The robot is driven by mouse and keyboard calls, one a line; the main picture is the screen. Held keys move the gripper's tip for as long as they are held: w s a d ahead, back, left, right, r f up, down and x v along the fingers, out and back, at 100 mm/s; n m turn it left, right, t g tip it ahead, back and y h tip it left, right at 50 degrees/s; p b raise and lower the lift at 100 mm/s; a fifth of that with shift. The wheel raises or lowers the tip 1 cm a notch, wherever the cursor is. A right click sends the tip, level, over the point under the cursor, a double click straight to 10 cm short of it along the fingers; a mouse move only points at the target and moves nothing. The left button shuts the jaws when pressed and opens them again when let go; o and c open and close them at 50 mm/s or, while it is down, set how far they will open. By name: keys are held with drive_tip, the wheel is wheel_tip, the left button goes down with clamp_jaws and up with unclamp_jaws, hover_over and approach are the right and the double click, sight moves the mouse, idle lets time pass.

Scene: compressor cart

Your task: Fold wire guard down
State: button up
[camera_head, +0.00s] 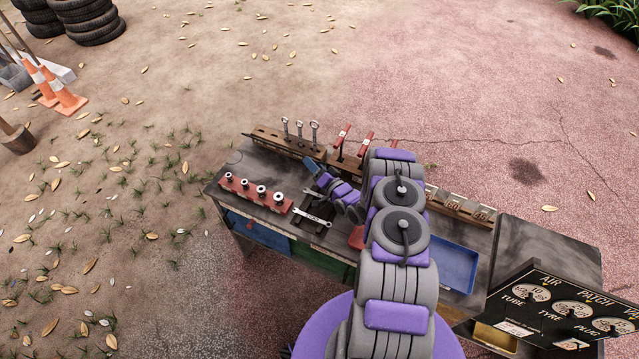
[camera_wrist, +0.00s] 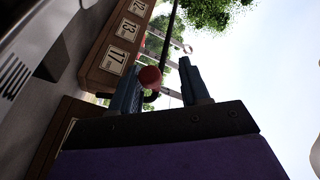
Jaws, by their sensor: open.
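My gripper (camera_head: 316,172) reaches left over the workbench, near the wooden wrench rack. In the wrist view its two blue fingers (camera_wrist: 163,72) are apart. A round red knob (camera_wrist: 150,77) shows between them, close to the left finger; I cannot tell whether they touch. A thin dark bar (camera_wrist: 168,38) runs upward beyond the knob, with thinner wire-like lines beside it. This may be the wire guard, but its outline and hinge are not clear. In the head view I cannot make out the guard.
The wooden rack (camera_head: 270,138) holds upright wrenches; its number labels (camera_wrist: 125,29) show in the wrist view. A red socket rail (camera_head: 256,193) and a loose wrench (camera_head: 312,217) lie on the bench. A blue tray (camera_head: 457,264) and a gauge panel (camera_head: 550,305) are at the right.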

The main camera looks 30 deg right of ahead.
drive_tip(key=shift+s+d+r+p, duration=0.1)
drive_tip(key=shift+s+r+p, duration=0.1)
drive_tip(key=shift+r, duration=0.35)
drive_tip(key=shift+s+r+p, duration=0.1)
drive_tip(key=shift+r+p, duration=0.05)
drive_tip(key=shift+r, duration=0.4)
drive_tip(key=s+a+p, duration=0.1)
drive_tip(key=s+a, duration=0.1)
drive_tip(key=s, duration=0.5)
drive_tip(key=s+a+r, duration=0.1)
drive_tip(key=s+a, duration=0.1)
drive_tip(key=s, duration=0.6)
drive_tip(key=shift+r+p, duration=0.2)
drive_tip(key=shift+p, duration=0.2)
